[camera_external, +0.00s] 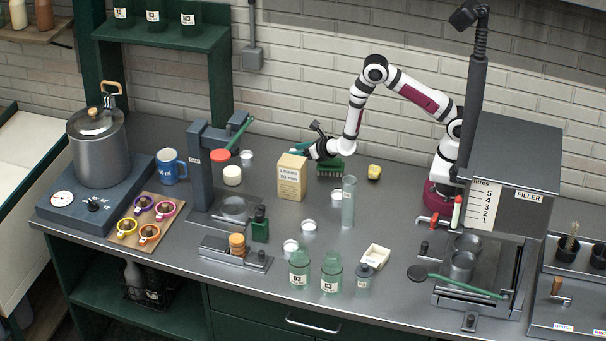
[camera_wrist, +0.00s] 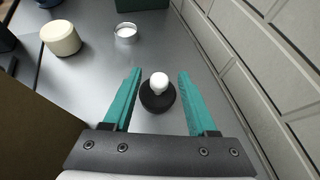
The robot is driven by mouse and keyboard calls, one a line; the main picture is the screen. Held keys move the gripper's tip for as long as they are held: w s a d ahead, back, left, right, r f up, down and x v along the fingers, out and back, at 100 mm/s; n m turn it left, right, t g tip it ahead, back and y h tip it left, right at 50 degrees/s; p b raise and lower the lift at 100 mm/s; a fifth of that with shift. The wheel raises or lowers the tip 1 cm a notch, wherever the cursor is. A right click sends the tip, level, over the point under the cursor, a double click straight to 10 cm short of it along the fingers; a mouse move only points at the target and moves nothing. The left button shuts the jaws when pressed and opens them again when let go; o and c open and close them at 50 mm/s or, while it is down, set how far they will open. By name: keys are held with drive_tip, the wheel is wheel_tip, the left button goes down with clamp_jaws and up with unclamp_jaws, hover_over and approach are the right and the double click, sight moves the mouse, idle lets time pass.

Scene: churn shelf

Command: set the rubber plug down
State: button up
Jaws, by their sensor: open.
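The rubber plug (camera_wrist: 155,101), a black round piece with a white knob on top, stands upright in the wrist view and appears to rest on the grey counter (camera_wrist: 97,82). My gripper (camera_wrist: 159,72) is open, with one teal finger on each side of the plug and a visible gap on both sides. In the external view my gripper (camera_external: 301,149) is low behind the tan carton (camera_external: 291,178). I cannot make out the plug in that view; the carton probably hides it.
The carton (camera_wrist: 35,125) is close on the left in the wrist view; the brick wall (camera_wrist: 250,70) runs along the right. A cream jar (camera_wrist: 60,38) and a shallow metal cup (camera_wrist: 126,33) stand beyond the plug.

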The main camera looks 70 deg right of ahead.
drive_tip(key=v, duration=1)
drive_tip(key=shift+s+r, duration=0.15)
drive_tip(key=shift+s, duration=0.15)
